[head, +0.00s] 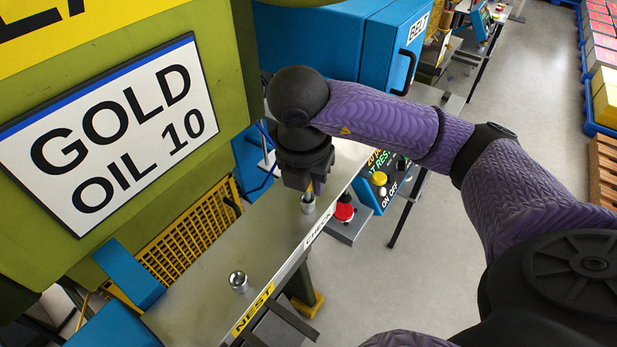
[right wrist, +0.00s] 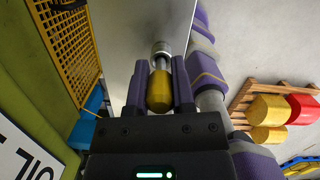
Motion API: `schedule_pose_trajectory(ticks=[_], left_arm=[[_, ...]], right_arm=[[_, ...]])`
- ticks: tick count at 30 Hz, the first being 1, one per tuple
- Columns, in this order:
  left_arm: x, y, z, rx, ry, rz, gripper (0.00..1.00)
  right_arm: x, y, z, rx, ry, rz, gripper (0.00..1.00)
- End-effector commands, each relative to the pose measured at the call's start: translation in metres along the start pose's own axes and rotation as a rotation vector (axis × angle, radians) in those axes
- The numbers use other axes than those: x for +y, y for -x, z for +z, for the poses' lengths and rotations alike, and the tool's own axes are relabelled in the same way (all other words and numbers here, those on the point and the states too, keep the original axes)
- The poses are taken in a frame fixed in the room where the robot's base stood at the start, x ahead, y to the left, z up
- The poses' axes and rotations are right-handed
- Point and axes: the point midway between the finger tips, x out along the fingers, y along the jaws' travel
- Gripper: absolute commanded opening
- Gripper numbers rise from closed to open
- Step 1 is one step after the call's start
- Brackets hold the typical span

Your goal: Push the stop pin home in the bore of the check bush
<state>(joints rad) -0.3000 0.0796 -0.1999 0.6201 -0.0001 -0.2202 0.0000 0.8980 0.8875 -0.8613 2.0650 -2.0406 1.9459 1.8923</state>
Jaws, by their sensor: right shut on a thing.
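My right gripper (head: 308,180) is above the bench beside the CHECK label, pointing down. In the right wrist view its fingers (right wrist: 160,78) are shut on the yellow handle of the stop pin (right wrist: 160,92). The pin's metal end points at the silver check bush (right wrist: 161,47), which stands on the bench. The bush (head: 308,204) also shows in the head view, right below the gripper. I cannot tell how far the pin's tip is in the bore. A second silver bush (head: 238,281) stands by the NEST label. My left gripper is not in view.
The green press with its white sign (head: 110,130) stands close on the left, with a yellow grille (head: 205,235) beyond the bench. A blue cabinet (head: 380,40) is behind. A red button (head: 344,211) and a control box (head: 383,180) lie right of the bench. The bench (head: 270,245) between the bushes is clear.

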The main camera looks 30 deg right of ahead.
Motion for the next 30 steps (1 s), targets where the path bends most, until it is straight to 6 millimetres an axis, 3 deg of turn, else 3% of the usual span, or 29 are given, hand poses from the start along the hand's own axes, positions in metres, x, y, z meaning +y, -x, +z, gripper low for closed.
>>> schedule_pose_trajectory(ticks=[1, 2, 6, 8, 17, 20, 24, 30], left_arm=[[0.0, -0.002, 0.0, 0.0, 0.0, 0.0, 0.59], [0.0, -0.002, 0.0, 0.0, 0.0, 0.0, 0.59], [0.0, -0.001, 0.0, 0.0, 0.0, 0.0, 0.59], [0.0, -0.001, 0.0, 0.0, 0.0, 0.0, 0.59], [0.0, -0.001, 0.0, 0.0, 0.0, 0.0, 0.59], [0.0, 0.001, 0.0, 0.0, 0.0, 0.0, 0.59], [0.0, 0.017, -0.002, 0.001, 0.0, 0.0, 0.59], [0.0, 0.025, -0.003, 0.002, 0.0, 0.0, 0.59]], right_arm=[[0.0, -0.002, 0.0, 0.0, 0.0, 0.0, 0.0], [0.0, -0.002, 0.0, 0.0, 0.0, 0.0, 0.32], [0.0, -0.001, 0.0, 0.0, 0.0, 0.0, 0.62], [0.0, -0.001, 0.0, 0.0, 0.0, 0.0, 0.71], [0.001, 0.007, 0.0, 0.0, 0.0, 0.002, 0.71], [0.001, 0.028, 0.001, -0.003, 0.001, 0.006, 0.71], [0.001, 0.066, 0.002, -0.005, 0.001, 0.005, 0.71], [0.0, 0.096, 0.001, -0.002, -0.001, 0.002, 0.71]])
